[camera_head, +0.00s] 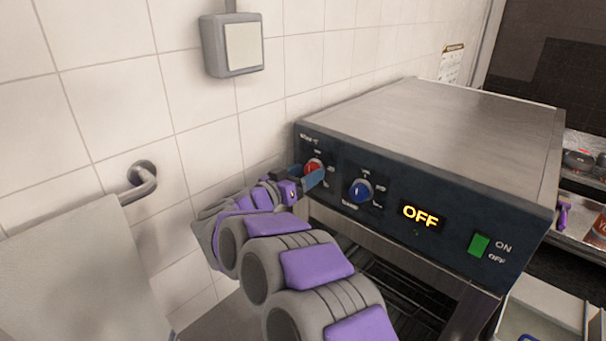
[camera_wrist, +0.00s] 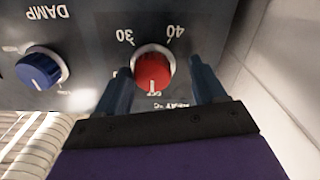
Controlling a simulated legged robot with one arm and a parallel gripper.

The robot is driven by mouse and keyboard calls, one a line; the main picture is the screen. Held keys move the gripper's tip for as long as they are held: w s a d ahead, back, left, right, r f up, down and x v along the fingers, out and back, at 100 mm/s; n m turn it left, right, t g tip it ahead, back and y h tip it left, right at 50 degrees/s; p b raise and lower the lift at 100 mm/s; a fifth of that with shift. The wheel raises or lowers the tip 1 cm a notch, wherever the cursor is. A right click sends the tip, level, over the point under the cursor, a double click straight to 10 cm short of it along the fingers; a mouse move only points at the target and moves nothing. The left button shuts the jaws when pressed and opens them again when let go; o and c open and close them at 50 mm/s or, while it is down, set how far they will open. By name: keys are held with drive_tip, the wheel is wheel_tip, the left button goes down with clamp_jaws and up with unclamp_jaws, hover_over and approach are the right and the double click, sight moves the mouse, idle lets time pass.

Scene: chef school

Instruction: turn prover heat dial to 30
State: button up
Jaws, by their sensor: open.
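The prover's control panel (camera_head: 440,222) is dark blue with a red heat dial (camera_head: 313,168) at its left end. The red dial also shows in the wrist view (camera_wrist: 152,72), where the picture is upside down; marks 30 and 40 are printed beside it. The dial's white pointer line is toward the bottom of that view, by a small label, not at 30 or 40. My gripper (camera_head: 308,183) is at the dial; in the wrist view its open blue fingers (camera_wrist: 162,82) stand either side of the dial, with gaps visible. I cannot tell contact.
A blue damp dial (camera_head: 360,191) sits just right of the red one. Further right are a lit OFF display (camera_head: 422,216) and a green switch (camera_head: 479,245). The tiled wall (camera_head: 110,100) is close on the left, with a metal handle (camera_head: 142,180).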

drive_tip(key=shift+d, duration=0.35)
drive_tip(key=shift+c, duration=0.3)
drive_tip(key=shift+d, duration=0.3)
drive_tip(key=c, duration=0.3)
drive_tip(key=shift+a, duration=0.15)
drive_tip(key=c, duration=0.5)
drive_tip(key=shift+o, duration=0.2)
